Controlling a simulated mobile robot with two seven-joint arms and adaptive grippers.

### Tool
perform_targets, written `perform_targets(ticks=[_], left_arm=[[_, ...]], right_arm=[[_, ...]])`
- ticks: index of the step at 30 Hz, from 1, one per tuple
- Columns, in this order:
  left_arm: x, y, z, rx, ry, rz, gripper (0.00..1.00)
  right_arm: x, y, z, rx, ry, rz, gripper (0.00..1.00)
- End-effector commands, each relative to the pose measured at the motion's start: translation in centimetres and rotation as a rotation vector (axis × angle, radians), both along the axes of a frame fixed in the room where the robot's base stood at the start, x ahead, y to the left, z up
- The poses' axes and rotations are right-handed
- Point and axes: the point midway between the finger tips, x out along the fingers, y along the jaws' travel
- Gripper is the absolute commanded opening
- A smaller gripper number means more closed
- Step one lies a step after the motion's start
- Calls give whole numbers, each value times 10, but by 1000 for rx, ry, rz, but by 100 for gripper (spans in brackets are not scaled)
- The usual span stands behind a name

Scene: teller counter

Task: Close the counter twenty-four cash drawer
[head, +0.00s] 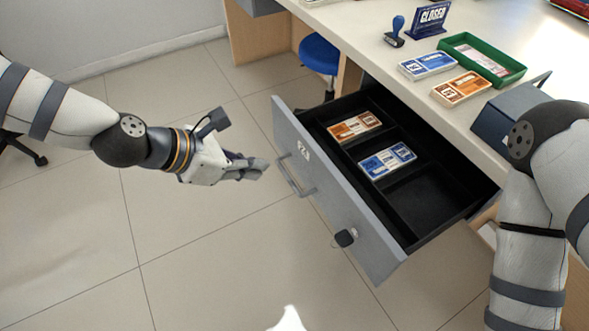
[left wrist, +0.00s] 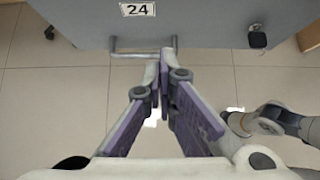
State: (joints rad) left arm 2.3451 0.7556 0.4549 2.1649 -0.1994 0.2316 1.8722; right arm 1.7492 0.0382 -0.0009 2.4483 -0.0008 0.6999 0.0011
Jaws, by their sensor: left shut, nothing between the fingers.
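The cash drawer (head: 340,205) under the counter is pulled well open. Its grey front carries a label reading 24 (left wrist: 137,9) and a bar handle (head: 296,176). Inside its black compartments lie an orange banknote bundle (head: 354,126) and a blue banknote bundle (head: 387,160). My left gripper (head: 262,165) is shut and empty, just in front of the drawer front near the handle. In the left wrist view its fingertips (left wrist: 160,58) are together close to the handle (left wrist: 143,52); I cannot tell whether they touch it.
A key with a dark fob (head: 345,237) hangs from the drawer front. The countertop (head: 535,50) holds a green tray (head: 511,75), more bundles, a stamp (head: 395,32) and a CLOSED sign (head: 430,20). A blue stool (head: 320,53) stands behind the drawer.

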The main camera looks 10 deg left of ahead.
Motion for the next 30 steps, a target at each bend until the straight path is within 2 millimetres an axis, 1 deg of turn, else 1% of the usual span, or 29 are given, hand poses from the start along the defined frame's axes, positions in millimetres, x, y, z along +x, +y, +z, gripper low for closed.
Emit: perform_targets(ticks=[1, 10, 12, 15, 18, 21, 30], left_arm=[[2, -6, -18, 4, 15, -4, 0], [28, -44, -62, 4, 10, -5, 0], [38, -54, -56, 5, 1, -6, 0], [46, -65, -55, 4, 1, -4, 0], [50, -71, -54, 4, 4, -2, 0], [52, -74, -55, 3, 4, -3, 0], [52, -74, -55, 3, 4, -3, 0]], right_arm=[[-7, 0, -7, 0, 23, 0, 40], [-22, 0, -22, -1, 71, 3, 40], [-20, 0, -20, 0, 65, 2, 40], [-19, 0, -19, 0, 63, 2, 40], [-19, 0, -19, 0, 62, 2, 40], [-19, 0, -19, 0, 63, 2, 40], [-19, 0, -19, 0, 63, 2, 40]])
